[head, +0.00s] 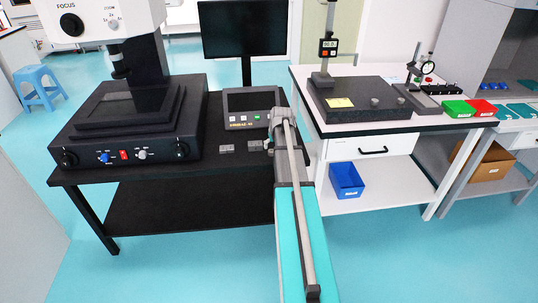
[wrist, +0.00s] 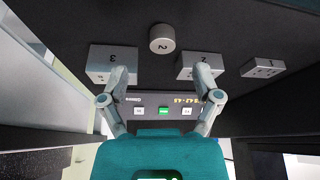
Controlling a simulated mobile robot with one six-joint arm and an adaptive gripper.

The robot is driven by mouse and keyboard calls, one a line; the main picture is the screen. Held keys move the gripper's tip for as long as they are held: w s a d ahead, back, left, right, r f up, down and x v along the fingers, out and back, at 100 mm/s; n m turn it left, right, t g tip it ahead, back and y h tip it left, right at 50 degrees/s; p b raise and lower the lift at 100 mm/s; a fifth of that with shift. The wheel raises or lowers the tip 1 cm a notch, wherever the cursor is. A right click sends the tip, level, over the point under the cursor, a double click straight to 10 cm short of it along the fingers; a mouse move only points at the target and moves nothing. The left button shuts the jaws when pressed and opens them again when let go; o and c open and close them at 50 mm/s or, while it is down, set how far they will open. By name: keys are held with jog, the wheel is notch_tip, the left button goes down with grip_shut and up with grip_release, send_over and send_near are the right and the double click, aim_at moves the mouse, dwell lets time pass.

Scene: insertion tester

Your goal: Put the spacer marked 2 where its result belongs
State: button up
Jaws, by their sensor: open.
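In the wrist view a short grey cylindrical spacer (wrist: 162,38) shows a dark 2 on its face. It stands on the dark surface between a grey block marked 3 (wrist: 110,60) and a grey block marked 2 (wrist: 193,66). A block marked 1 (wrist: 263,68) is farther right. My gripper (wrist: 163,74) is open and empty. Its fingertips overlap blocks 3 and 2 in the picture, with the spacer beyond the gap between them. In the head view two grey blocks (head: 227,149) (head: 255,145) lie at the black table's front; my arm hides the area beside them.
A readout box (head: 250,106) stands behind the blocks and shows in the wrist view (wrist: 163,111). A large optical instrument (head: 130,125) fills the table's left. The right bench has a dark plate (head: 350,112), a green tray (head: 458,109) and a red tray (head: 483,107).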

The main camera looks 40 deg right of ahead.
aim_at(271, 150)
jog(key=shift+f, duration=0.15)
jog(key=shift+w+b+x, duration=0.1)
jog(key=shift+b+x, duration=1.05)
jog(key=shift+x, duration=0.1)
jog(key=shift+w+b+x, duration=0.15)
jog(key=shift+b+x, duration=1)
jog(key=shift+x, duration=0.1)
jog(key=shift+a, duration=0.1)
grip_shut()
